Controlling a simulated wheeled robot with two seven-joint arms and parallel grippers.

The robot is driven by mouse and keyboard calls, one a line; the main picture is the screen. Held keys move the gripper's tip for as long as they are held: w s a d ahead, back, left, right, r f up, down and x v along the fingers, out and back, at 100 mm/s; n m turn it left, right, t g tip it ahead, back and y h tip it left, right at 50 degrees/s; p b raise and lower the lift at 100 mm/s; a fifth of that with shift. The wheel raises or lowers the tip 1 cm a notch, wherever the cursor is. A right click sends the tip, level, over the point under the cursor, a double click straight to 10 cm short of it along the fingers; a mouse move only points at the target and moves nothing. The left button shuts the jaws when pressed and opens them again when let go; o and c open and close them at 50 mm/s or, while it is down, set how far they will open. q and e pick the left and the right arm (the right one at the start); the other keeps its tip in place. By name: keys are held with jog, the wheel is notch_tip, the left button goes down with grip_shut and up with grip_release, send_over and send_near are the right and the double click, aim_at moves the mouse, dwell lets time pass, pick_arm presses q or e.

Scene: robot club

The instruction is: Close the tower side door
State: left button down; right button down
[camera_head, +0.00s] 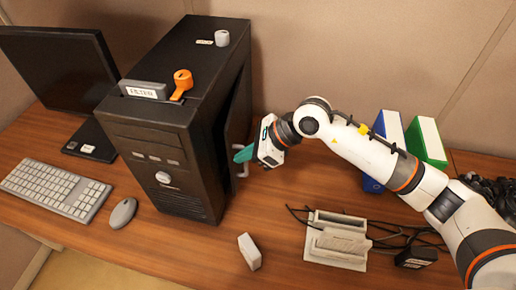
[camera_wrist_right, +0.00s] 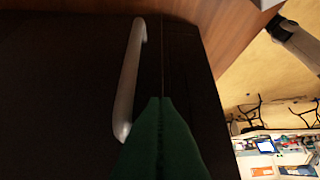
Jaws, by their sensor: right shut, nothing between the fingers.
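The black computer tower (camera_head: 150,160) stands upright on the desk, left of the middle in the head view. Its side door (camera_head: 236,118) is on its right side and stands a little ajar, with a dark gap toward the back. A light grey bar handle (camera_head: 243,168) sits on the door; it also shows in the right wrist view (camera_wrist_right: 129,80). My right gripper (camera_head: 240,155) is shut and empty, its green fingers close beside the handle and the door. I cannot tell whether they touch the door. In the right wrist view the fingers (camera_wrist_right: 160,105) point at the dark panel. My left gripper is not in view.
A filter box (camera_head: 143,90), an orange part (camera_head: 181,84) and a small grey cap (camera_head: 222,38) are on the tower top. A white block (camera_head: 249,251) and a grey holder (camera_head: 337,240) with cables lie in front. Binders (camera_head: 425,140) stand behind my right arm.

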dwell(0.3)
jog(key=shift+a+f+b, duration=0.15)
jog(key=shift+a+b, duration=0.35)
jog(key=shift+b, duration=0.1)
jog(key=shift+w+a+b, duration=0.1)
jog(key=shift+a+b, duration=0.2)
jog(key=shift+a, duration=0.25)
